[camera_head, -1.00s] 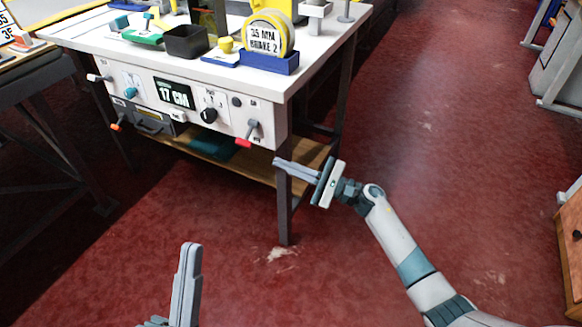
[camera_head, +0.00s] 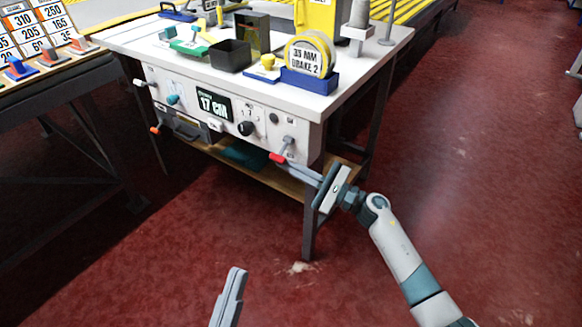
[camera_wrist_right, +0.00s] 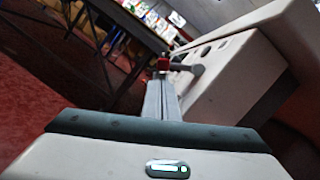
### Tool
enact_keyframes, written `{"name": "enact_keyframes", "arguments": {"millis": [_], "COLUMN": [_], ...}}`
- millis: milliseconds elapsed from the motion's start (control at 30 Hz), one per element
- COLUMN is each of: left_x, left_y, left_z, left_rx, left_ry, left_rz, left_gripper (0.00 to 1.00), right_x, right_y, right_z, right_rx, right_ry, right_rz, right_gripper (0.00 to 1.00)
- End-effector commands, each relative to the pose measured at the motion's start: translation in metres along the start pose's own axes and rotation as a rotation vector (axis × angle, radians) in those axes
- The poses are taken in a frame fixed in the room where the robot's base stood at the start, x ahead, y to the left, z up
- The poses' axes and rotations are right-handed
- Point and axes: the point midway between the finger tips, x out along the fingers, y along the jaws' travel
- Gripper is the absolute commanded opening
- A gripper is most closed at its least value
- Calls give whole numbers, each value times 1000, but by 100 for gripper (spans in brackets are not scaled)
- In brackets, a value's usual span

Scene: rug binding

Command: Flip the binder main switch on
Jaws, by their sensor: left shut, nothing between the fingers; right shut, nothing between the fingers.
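The binder's white control panel (camera_head: 186,93) is on the front of the white-topped table. A red-tipped lever switch (camera_head: 279,157) sits at the panel's right end, its red handle pointing down and left. My right gripper (camera_head: 294,168) is shut and empty, its fingertips just below and right of the red handle. In the right wrist view the red tip (camera_wrist_right: 163,64) shows just past the ends of the shut fingers (camera_wrist_right: 161,85); I cannot tell whether they touch. My left gripper (camera_head: 238,270) is shut and empty, low over the red floor, away from the panel.
The panel also carries a 17 CM display (camera_head: 213,105), a black knob (camera_head: 246,128) and an orange-tipped lever (camera_head: 155,130). A blue tape holder (camera_head: 311,82) and a black bin (camera_head: 230,56) stand on top. A wooden lower shelf (camera_head: 285,188) runs beneath. Floor at right is clear.

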Motion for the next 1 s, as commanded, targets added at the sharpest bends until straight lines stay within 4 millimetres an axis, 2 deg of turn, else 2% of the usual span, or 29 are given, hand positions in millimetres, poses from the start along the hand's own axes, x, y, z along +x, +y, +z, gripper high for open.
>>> {"name": "enact_keyframes", "arguments": {"millis": [367,1000], "left_x": [1,3], "left_y": [0,-5], "left_z": [1,16], "left_rx": [0,-1], "left_ry": [-6,-92], "left_rz": [0,-8], "left_gripper": [0,0], "right_x": [0,2], "right_y": [1,3], "right_z": [1,7], "right_rx": [13,101], "right_ry": [0,-2], "right_rz": [-3,-24], "right_gripper": [0,0]}}
